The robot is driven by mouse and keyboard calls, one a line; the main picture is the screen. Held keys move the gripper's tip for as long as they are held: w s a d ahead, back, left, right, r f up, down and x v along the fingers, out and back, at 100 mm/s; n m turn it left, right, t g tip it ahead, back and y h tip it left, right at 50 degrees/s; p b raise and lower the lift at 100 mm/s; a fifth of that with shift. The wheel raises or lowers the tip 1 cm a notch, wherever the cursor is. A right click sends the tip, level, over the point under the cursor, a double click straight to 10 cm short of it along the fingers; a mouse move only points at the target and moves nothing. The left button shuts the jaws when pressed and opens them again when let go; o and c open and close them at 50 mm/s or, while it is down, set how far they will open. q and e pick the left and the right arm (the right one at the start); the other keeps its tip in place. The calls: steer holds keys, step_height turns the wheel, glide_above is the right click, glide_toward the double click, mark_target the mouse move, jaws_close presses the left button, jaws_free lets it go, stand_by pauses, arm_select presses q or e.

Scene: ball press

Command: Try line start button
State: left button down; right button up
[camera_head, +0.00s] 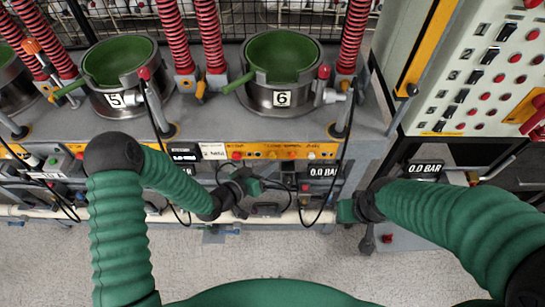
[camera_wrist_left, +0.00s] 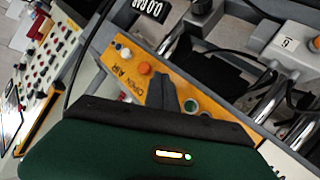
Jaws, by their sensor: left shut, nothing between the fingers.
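A yellow control strip (camera_head: 318,152) with small red and orange buttons runs along the front of the press bench, below station 6. In the left wrist view the strip (camera_wrist_left: 130,74) carries an orange button (camera_wrist_left: 145,69), a green button (camera_wrist_left: 191,105) and black lettering. I cannot tell which button is the line start button. My left gripper (camera_head: 256,186) is in front of the bench, just below the strip. In the left wrist view its dark fingers (camera_wrist_left: 165,90) are shut and empty, overlapping the strip; contact cannot be judged. My right gripper (camera_head: 347,211) is low at the right; its fingers are unclear.
Two metal presses with green bowls, number 5 (camera_head: 120,66) and number 6 (camera_head: 281,62), stand on the bench. A control cabinet (camera_head: 490,75) with many red buttons and switches is at the right. Black cables hang before the strip. A pale pipe (camera_head: 285,216) runs low along the bench.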

arm_select(q)
steer(key=shift+w, duration=0.2)
steer(key=shift+w, duration=0.5)
stand_by(0.8)
steer(key=shift+s, duration=0.9)
steer(key=shift+s, duration=0.1)
steer(key=shift+s, duration=2.4)
